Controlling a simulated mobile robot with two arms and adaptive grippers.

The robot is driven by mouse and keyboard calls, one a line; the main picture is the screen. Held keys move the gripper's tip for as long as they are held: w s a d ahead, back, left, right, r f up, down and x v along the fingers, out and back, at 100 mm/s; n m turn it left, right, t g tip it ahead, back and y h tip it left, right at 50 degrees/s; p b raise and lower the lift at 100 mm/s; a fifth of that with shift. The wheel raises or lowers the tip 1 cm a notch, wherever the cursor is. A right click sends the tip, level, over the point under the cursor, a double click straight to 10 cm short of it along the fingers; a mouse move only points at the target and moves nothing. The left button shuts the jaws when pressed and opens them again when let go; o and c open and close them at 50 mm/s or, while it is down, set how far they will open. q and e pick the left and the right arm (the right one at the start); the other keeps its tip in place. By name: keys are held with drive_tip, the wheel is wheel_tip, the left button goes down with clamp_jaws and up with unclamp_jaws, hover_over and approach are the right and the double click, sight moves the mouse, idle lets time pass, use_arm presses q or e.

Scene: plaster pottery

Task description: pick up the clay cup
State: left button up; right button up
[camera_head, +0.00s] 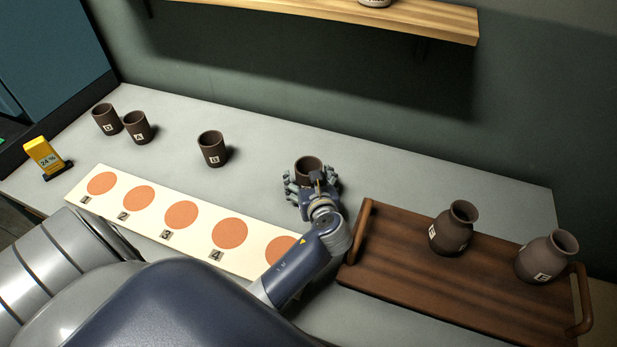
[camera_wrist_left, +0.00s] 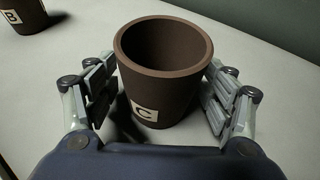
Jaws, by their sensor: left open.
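A brown clay cup (camera_head: 308,166) stands upright on the grey table, partly hidden behind my left gripper (camera_head: 312,188) in the head view. In the left wrist view the clay cup (camera_wrist_left: 160,70) shows a white label with the letter C. My left gripper (camera_wrist_left: 160,98) is open, with one finger pair on each side of the cup. The right finger looks very close to the cup wall; I cannot tell whether it touches. Three other brown clay cups stand farther left: one labelled B (camera_head: 212,149), one labelled A (camera_head: 138,127) and another (camera_head: 106,119).
A pale board (camera_head: 150,226) with numbered orange circles lies along the front. A wooden tray (camera_head: 400,275) at the right bears two brown vases (camera_head: 453,228) (camera_head: 546,257). A yellow gauge (camera_head: 43,156) stands at the left. A wooden shelf (camera_head: 420,20) hangs above.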

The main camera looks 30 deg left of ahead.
use_arm(q)
drive_tip(key=shift+c, duration=0.3)
drive_tip(key=c, duration=1.3)
